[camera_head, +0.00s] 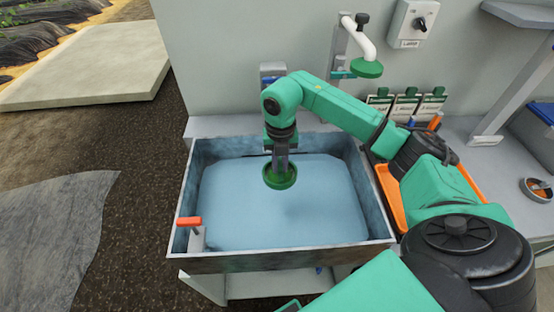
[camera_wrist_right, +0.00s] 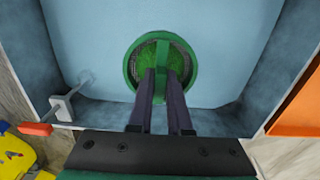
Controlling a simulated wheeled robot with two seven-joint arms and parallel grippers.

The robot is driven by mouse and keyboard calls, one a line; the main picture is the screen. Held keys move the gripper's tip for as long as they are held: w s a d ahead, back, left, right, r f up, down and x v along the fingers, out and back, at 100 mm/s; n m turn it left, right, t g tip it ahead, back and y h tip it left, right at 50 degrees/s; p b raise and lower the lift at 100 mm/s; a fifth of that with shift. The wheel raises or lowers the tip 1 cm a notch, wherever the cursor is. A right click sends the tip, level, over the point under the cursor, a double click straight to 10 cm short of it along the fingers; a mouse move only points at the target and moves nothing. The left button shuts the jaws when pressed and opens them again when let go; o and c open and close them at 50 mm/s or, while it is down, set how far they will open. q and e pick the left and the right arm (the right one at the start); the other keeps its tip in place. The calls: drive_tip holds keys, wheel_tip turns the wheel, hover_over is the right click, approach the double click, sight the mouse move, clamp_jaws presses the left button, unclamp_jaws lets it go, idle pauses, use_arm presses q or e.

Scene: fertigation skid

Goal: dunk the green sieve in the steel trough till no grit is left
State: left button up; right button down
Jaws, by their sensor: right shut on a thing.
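The steel trough (camera_head: 280,262) stands in the middle of the head view, holding pale blue water (camera_head: 255,225). My right gripper (camera_head: 281,160) points down over it, shut on the green sieve (camera_head: 280,183). The sieve is round, with a green rim and an upright grip between my fingers. It hangs over the trough's middle, towards the back; I cannot tell whether its underside touches the water. In the right wrist view the sieve (camera_wrist_right: 134,68) shows dark speckled mesh beside the fingers (camera_wrist_right: 161,75); I cannot tell if this is grit. My left gripper is out of view.
A white tap pipe with a green head (camera_head: 367,68) sticks out behind the trough. An orange-handled fitting (camera_head: 189,222) sits at the trough's front left corner. An orange tray (camera_head: 391,198) lies right of it. A small bowl (camera_head: 538,190) stands far right.

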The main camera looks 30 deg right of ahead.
drive_tip(key=f+b, duration=0.2)
drive_tip(key=f, duration=0.1)
drive_tip(key=w+f+b, duration=0.1)
drive_tip(key=f, duration=0.1)
drive_tip(key=shift+f, duration=0.15)
wheel_tip(320, 180, down, 12)
drive_tip(key=b, duration=0.8)
drive_tip(key=shift+a+r, duration=0.1)
drive_tip(key=shift+r, duration=0.1)
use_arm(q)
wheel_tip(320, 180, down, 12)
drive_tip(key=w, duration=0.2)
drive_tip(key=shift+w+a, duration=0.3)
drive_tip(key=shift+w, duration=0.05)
use_arm(e)
wheel_tip(320, 180, up, 19)
drive_tip(key=p, duration=1.3)
drive_tip(key=shift+f, duration=0.1)
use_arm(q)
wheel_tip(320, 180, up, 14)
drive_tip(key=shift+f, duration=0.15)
use_arm(e)
drive_tip(key=shift+f, duration=0.1)
